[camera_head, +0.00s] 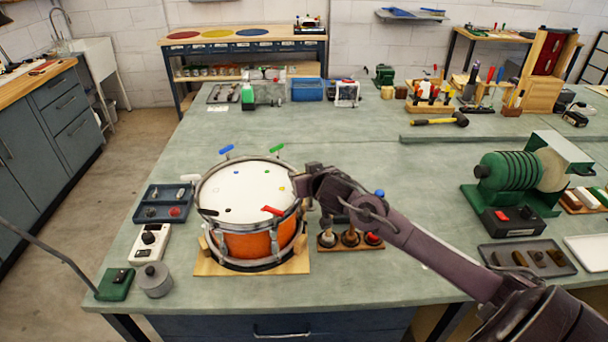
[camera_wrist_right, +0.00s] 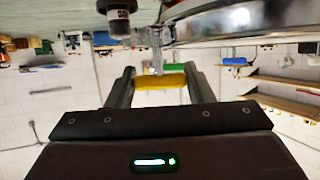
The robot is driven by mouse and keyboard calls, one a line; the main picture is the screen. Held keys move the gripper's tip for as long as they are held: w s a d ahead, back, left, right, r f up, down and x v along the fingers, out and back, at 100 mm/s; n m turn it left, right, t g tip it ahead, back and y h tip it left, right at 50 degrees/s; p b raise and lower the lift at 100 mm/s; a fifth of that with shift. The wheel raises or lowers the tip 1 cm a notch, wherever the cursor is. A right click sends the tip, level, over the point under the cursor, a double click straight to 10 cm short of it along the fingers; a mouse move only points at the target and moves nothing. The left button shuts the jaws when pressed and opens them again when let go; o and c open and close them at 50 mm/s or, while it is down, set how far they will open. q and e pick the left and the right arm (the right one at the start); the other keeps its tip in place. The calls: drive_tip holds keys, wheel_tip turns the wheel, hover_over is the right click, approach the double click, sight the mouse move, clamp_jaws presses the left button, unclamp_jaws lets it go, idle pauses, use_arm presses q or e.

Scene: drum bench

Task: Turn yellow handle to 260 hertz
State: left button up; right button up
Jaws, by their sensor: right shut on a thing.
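A drum with an orange shell (camera_head: 252,245) and white head (camera_head: 248,197) stands on a wooden base. Blue (camera_head: 226,149), green (camera_head: 276,148) and red (camera_head: 272,210) handles sit around its rim. My right gripper (camera_head: 305,183) is at the drum's right rim and hides the yellow handle in the head view. In the right wrist view, the yellow handle (camera_wrist_right: 160,82) lies between the fingers of my right gripper (camera_wrist_right: 160,88), which is shut on it. A metal shaft runs from the handle toward the rim. I see no hertz reading. My left gripper is not in view.
A tray of small parts (camera_head: 150,214) and a white box with a black knob (camera_head: 150,243) stand left of the drum. A wooden holder (camera_head: 328,243) with knobbed tools stands close to its right, under my arm.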

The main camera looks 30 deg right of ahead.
drive_tip(key=m+h+b, duration=0.2)
drive_tip(key=b, duration=0.1)
drive_tip(key=m+g+h+b, duration=0.1)
drive_tip(key=h+b, duration=0.1)
drive_tip(key=shift+f+m+b, duration=0.2)
drive_tip(key=shift+m+b, duration=0.2)
drive_tip(key=shift+r+m+g+h+b, duration=0.25)
drive_tip(key=shift+m+g+h+b, duration=0.65)
drive_tip(key=shift+b, duration=0.45)
drive_tip(key=shift+c, duration=0.2)
drive_tip(key=shift+o, duration=0.2)
drive_tip(key=o, duration=1)
drive_tip(key=shift+c, duration=0.2)
drive_tip(key=b+v, duration=0.2)
drive_tip(key=v, duration=0.5)
drive_tip(key=shift+s+a, duration=0.25)
drive_tip(key=shift+s, duration=0.05)
